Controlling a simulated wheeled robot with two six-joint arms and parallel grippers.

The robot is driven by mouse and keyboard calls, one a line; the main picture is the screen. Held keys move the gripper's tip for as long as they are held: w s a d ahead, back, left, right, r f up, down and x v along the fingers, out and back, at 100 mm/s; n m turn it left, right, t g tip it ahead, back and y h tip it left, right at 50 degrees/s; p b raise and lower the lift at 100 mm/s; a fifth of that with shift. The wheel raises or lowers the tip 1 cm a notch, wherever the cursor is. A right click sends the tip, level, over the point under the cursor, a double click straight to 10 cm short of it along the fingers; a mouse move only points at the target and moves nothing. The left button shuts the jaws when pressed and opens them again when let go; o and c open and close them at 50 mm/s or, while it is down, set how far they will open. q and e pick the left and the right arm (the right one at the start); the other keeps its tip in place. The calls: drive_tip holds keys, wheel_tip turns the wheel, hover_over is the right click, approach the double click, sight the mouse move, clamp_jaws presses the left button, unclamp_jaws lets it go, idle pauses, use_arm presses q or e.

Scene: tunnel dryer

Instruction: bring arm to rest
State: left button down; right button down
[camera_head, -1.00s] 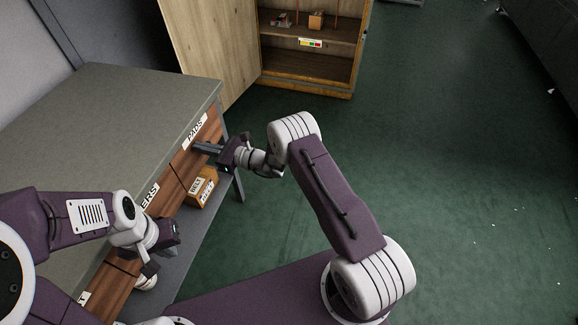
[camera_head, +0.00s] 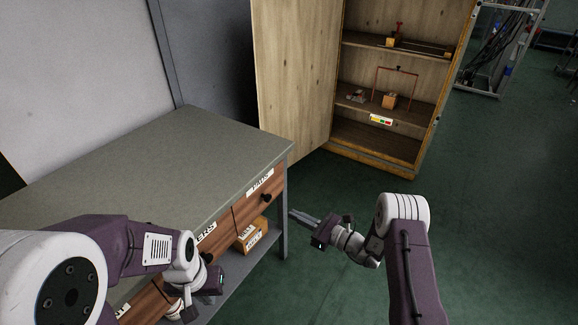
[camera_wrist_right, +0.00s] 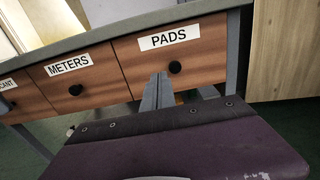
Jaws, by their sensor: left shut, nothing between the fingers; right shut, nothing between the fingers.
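My right gripper (camera_head: 292,213) is shut and empty. In the head view its grey fingers point left, just right of the bench's front corner leg. In the right wrist view the closed fingers (camera_wrist_right: 158,88) point toward the PADS drawer (camera_wrist_right: 170,55), left of its black knob, with no clear contact. My left gripper (camera_head: 188,308) is low in front of the bench, partly hidden by its own wrist, shut, with nothing seen in it.
The bench (camera_head: 150,165) has a bare grey top and drawers that look closed. An orange-brown box (camera_head: 250,238) sits on its lower shelf. A wooden cabinet (camera_head: 375,155) stands open behind, its door (camera_head: 292,80) swung left. Green floor is clear at right.

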drive_tip(key=s+a+r+n+g+y, duration=0.1)
drive_tip(key=a+r+n, duration=0.15)
drive_tip(key=r, duration=0.45)
drive_tip(key=s+a+r+n+g+y, duration=0.1)
drive_tip(key=a+r+n+g, duration=0.15)
drive_tip(key=r, duration=0.45)
drive_tip(key=s+a+n+g+h, duration=0.3)
drive_tip(key=s+n+g, duration=0.4)
drive_tip(key=s, duration=0.7)
drive_tip(key=s+d+f+n+g+h, duration=0.2)
drive_tip(key=s+d+f+n+h, duration=0.35)
drive_tip(key=s, duration=0.45)
drive_tip(key=s+d+f+n+t+h, duration=0.1)
drive_tip(key=d+f+n+h, duration=0.25)
drive_tip(key=d, duration=0.35)
drive_tip(key=s+d+f+n+t+h, duration=0.1)
drive_tip(key=d+f+n+t+h, duration=0.2)
drive_tip(key=d, duration=0.5)
wheel_tip(320, 180, up, 21)
drive_tip(key=w+n+h+p, duration=0.1)
drive_tip(key=w+p, duration=0.1)
drive_tip(key=p, duration=1.8)
drive_tip(key=shift+g+h, duration=0.3)
drive_tip(key=shift+g, duration=0.05)
